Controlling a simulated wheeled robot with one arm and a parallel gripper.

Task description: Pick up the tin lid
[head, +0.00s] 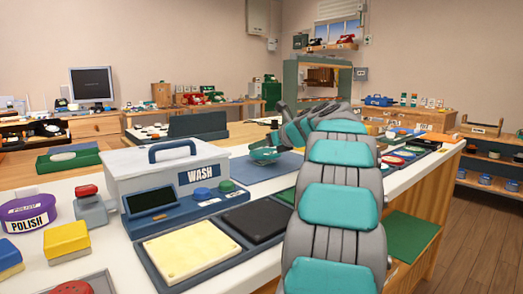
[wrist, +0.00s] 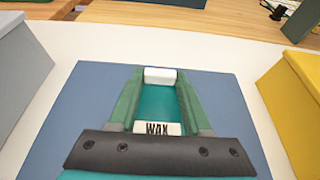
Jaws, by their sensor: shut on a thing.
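My gripper (wrist: 160,78) is shut on a teal thing with a white WAX label, which I take to be the tin lid (wrist: 155,104). In the wrist view it lies between the two green fingers, with a white patch at its far end. In the head view the teal lid (head: 264,155) is small and partly hidden by my gripper (head: 272,142), over a blue mat (head: 240,174). Whether it touches the mat or a tin is under it, I cannot tell.
A grey WASH box (head: 165,172) stands left of the mat; a grey box side (wrist: 22,75) and a yellow box (wrist: 295,95) flank it in the wrist view. A purple POLISH tin (head: 28,213) and black and cream pads (head: 190,258) are nearer the front.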

